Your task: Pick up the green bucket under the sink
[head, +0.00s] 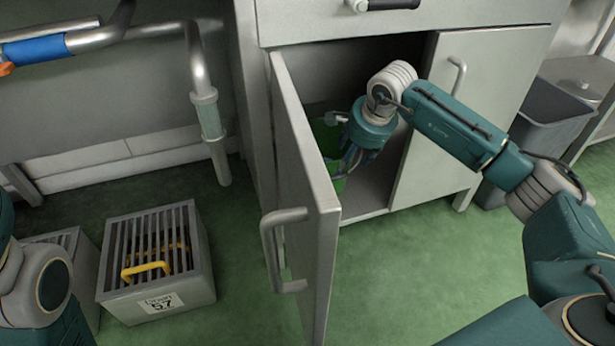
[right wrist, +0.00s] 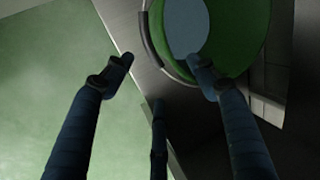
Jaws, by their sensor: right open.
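The green bucket (head: 324,138) stands inside the open left side of the sink cabinet (head: 480,75), partly hidden by my right gripper and the open door (head: 310,180). In the right wrist view the bucket (right wrist: 240,50) shows its green rim, a grey-blue inside and a dark curved handle (right wrist: 151,42). My right gripper (head: 347,163) reaches into the cabinet in front of the bucket. Its fingers (right wrist: 163,68) are spread and hold nothing. The handle lies between the fingertips in that picture; I cannot tell whether they touch. My left gripper is out of view.
The open door juts toward me with a bar handle (head: 272,250). A grey grated box (head: 160,306) with a yellow handle stands on the floor at left. A pipe (head: 208,110) hangs left of the cabinet. A grey bin (head: 540,120) stands at right. The green floor in front is clear.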

